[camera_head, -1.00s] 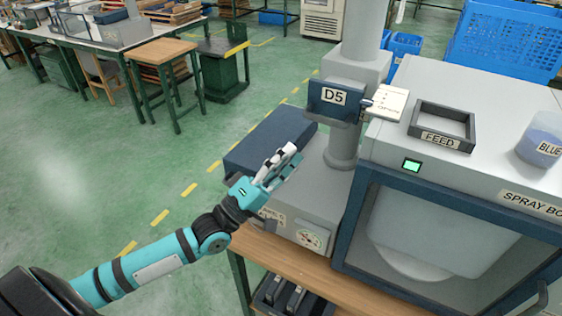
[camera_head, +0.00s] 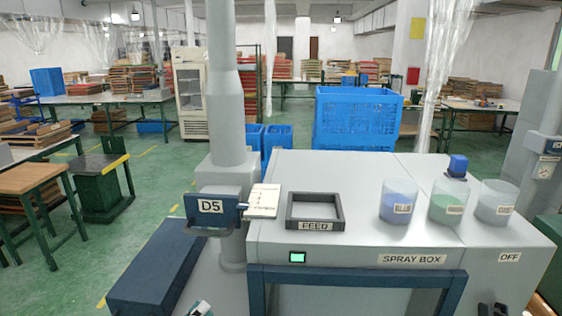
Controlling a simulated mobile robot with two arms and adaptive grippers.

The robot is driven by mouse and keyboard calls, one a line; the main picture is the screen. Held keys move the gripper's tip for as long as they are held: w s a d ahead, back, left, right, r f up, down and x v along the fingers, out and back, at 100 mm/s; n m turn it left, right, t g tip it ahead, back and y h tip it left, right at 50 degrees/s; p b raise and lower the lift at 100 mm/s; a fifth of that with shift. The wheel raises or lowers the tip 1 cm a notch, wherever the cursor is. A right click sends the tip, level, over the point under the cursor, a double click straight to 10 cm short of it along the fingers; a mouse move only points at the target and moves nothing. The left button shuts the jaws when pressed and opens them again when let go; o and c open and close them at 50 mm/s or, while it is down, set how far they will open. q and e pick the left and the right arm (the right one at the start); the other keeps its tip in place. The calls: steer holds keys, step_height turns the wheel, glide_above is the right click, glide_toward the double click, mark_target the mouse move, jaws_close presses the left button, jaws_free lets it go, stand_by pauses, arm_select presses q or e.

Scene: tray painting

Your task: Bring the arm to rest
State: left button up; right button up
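Only a small teal and white part of my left gripper (camera_head: 200,309) shows at the bottom edge, left of the spray box's blue frame. The rest of it and its arm are cut off, so I cannot tell whether its fingers are apart. The grey spray box (camera_head: 345,258) stands in front, with a lit green display. A dark square FEED frame (camera_head: 289,211) sits on its top, and I see nothing inside it.
Cups with blue (camera_head: 398,208), green (camera_head: 447,210) and grey (camera_head: 495,209) contents stand on the box top. A D5 sign (camera_head: 211,210) and a pale card (camera_head: 263,200) are at the grey column (camera_head: 227,110). Blue crates (camera_head: 357,122) stand behind.

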arm_select(q)
steer(key=s+d+f+m+g+y, duration=0.1)
steer(key=s+f+m+g+y, duration=0.25)
steer(key=f, duration=0.35)
steer(key=s+d+f+m+g+y, duration=0.2)
steer(key=s+f+g, duration=0.15)
steer(key=f, duration=0.25)
steer(key=s+a+f+m+g+y, duration=0.1)
steer(key=s+a+f+g+y, duration=0.2)
steer(key=s, duration=0.4)
steer(key=s+a+f+m+g+y, duration=0.2)
steer(key=s+a+f+g, duration=0.15)
steer(key=s, duration=0.35)
step_height(320, 180, down, 26)
steer(key=s+g, duration=0.1)
steer(key=g, duration=0.1)
steer(key=s+a+f+g+b, duration=0.1)
steer(key=s+a+f, duration=0.1)
steer(key=s+f, duration=1.5)
steer(key=shift+s+a+f+b, duration=0.3)
steer(key=shift+f+b, duration=0.1)
steer(key=shift+f, duration=0.55)
